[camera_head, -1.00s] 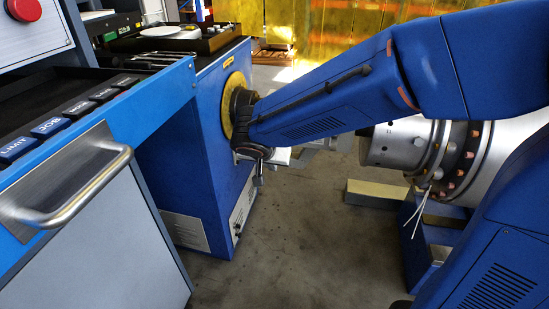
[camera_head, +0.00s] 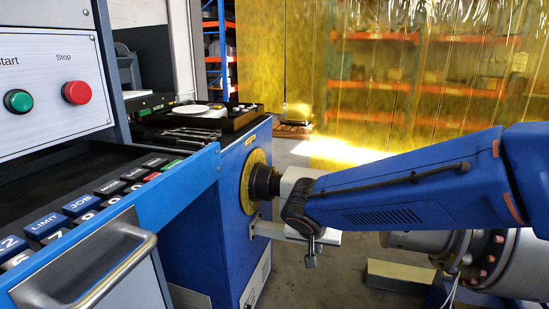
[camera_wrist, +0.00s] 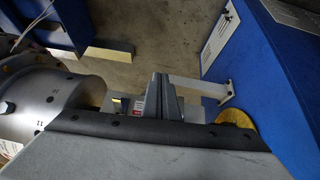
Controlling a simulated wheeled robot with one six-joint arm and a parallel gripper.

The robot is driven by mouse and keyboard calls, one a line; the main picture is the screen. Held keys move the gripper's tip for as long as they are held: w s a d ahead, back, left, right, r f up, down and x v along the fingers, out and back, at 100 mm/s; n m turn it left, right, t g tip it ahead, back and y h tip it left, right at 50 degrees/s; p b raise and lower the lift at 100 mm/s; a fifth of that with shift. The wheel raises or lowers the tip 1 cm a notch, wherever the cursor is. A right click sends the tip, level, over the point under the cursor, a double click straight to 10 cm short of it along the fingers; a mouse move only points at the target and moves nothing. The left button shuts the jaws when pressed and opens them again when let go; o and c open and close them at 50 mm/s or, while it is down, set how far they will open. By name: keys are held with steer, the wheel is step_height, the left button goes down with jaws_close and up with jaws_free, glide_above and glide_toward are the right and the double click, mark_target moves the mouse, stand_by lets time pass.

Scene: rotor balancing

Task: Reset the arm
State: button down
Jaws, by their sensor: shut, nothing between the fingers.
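My blue arm (camera_head: 400,190) reaches in from the right in the head view, its dark wrist end (camera_head: 298,208) in front of the blue machine (camera_head: 232,205). In the wrist view my gripper (camera_wrist: 160,80) has its two grey fingers together, with nothing seen between them. The fingers are over the floor gap between the silver rotor (camera_wrist: 60,100) at left and the blue machine at right. I cannot make out the fingers clearly in the head view.
A control panel with green (camera_head: 19,101) and red (camera_head: 77,92) buttons and a keypad (camera_head: 80,205) fill the left. A metal handle (camera_head: 90,270) juts out below. The rotor (camera_head: 410,240) shows under my arm. A yellow curtain (camera_head: 400,80) hangs behind. A pale bar (camera_wrist: 197,87) is near the fingers.

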steer(key=s+d+r+n+g, duration=0.1)
steer(key=s+d+r, duration=0.2)
steer(key=s+d, duration=0.85)
steer(key=s+d+n+y, duration=0.2)
steer(key=s+d, duration=0.3)
steer(key=s, duration=0.5)
steer(key=shift+d+y, duration=0.25)
steer(key=shift+y, duration=0.05)
steer(key=shift+s+f, duration=0.1)
